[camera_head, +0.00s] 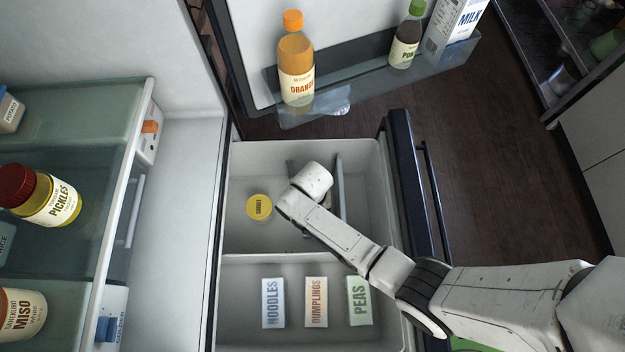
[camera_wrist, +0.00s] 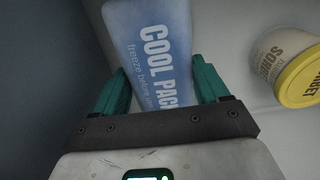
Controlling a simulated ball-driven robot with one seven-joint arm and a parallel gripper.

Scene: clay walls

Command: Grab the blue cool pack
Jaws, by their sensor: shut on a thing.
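The blue cool pack (camera_wrist: 165,35) is light blue with white lettering and fills the space between the two teal fingers of my gripper (camera_wrist: 160,72) in the wrist view. My gripper is shut on it, with a finger at each side edge. The pack's near end is hidden by the gripper's dark crossbar. In the head view my arm reaches down into the upper compartment of the open freezer drawer (camera_head: 235,250), and its wrist hides the fingers and most or all of the pack.
A yellow-lidded sorbet tub (camera_head: 259,207) stands left of my wrist; it also shows in the wrist view (camera_wrist: 285,65). A grey upright divider (camera_head: 340,180) is to the right. Noodles (camera_head: 273,303), dumplings (camera_head: 316,303) and peas (camera_head: 359,300) lie in the front compartment. A door shelf with bottles (camera_head: 296,75) hangs beyond.

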